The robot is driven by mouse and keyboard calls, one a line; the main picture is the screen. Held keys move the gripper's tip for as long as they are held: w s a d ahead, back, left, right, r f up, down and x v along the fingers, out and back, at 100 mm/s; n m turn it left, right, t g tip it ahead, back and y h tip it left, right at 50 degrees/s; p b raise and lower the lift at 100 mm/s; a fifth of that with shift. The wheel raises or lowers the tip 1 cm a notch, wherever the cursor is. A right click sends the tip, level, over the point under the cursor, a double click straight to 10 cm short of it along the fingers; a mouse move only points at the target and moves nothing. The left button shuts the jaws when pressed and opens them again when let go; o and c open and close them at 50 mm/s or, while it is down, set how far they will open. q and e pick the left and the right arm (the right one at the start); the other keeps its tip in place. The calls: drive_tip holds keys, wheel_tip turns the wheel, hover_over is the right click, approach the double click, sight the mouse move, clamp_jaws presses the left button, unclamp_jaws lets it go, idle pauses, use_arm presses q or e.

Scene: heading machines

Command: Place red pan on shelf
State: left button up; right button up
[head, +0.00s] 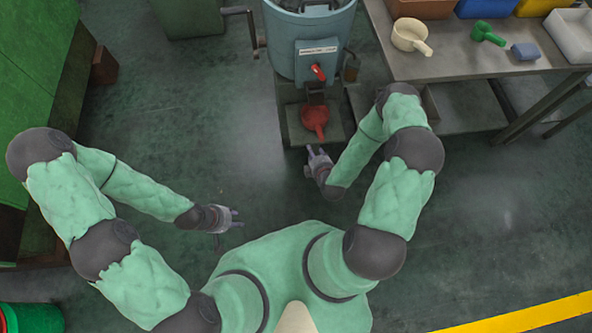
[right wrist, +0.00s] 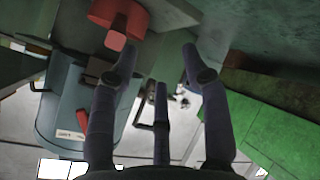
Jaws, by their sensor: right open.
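The red pan (head: 314,116) sits on a low base under the blue-grey machine in the head view, its handle toward me. It also shows at the top of the right wrist view (right wrist: 122,14), just beyond my fingers. My right gripper (head: 318,155) is open and empty, a short way in front of the pan handle and apart from it; its spread fingers show in the right wrist view (right wrist: 158,65). My left gripper (head: 232,218) is out over the floor at left, away from everything; its fingers look apart. The shelf (head: 455,50) is probably the grey table at the upper right.
The blue-grey machine (head: 290,35) with a red lever (head: 318,72) stands above the pan. A green cabinet (head: 40,70) stands at left.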

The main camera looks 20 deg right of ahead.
drive_tip(key=s+a+r+m+g+y, duration=0.2)
drive_tip(key=s+a+m+g, duration=0.3)
drive_tip(key=s+a+m, duration=0.1)
drive_tip(key=s+a+r+m+g+y, duration=0.3)
drive_tip(key=s+a+m+g, duration=0.2)
drive_tip(key=s+a, duration=0.3)
drive_tip(key=shift+s+a+r+m+g, duration=0.15)
drive_tip(key=shift+s+a+m+g, duration=0.25)
drive_tip(key=shift+a+m, duration=0.6)
drive_tip(key=shift+w, duration=0.1)
